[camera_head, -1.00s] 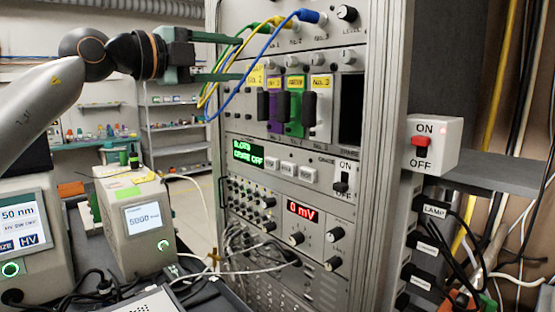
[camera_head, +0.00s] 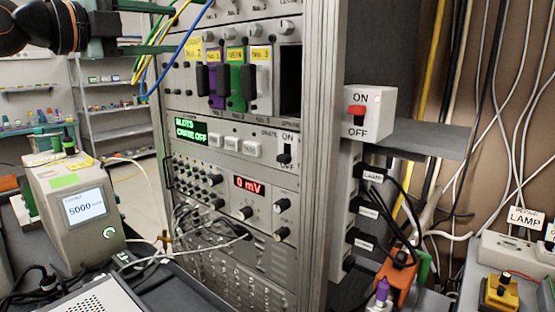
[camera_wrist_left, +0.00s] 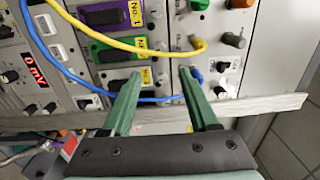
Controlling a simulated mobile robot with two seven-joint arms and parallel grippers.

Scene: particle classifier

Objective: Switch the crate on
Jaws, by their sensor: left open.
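The crate's ON/OFF switch (camera_head: 284,156) is a dark lever on a white plate on the rack front in the head view. Its lever seems to sit low, toward OFF. A green display (camera_head: 190,132) to its left reads "CRATE OFF". My left gripper (camera_head: 172,28) is at the upper left, its green fingers apart and empty. It is in front of the upper modules, above and left of the switch. In the left wrist view its open fingers (camera_wrist_left: 160,76) point at the rack, with the blue cable (camera_wrist_left: 80,80) near the fingertips. My right gripper is not in view.
Blue and yellow cables (camera_head: 150,75) hang by the left gripper. Modules with coloured faces (camera_head: 236,75) fill the slots above the display. A white box with a red ON/OFF switch (camera_head: 356,112) is on the rack's right. A grey instrument (camera_head: 75,215) stands at the lower left.

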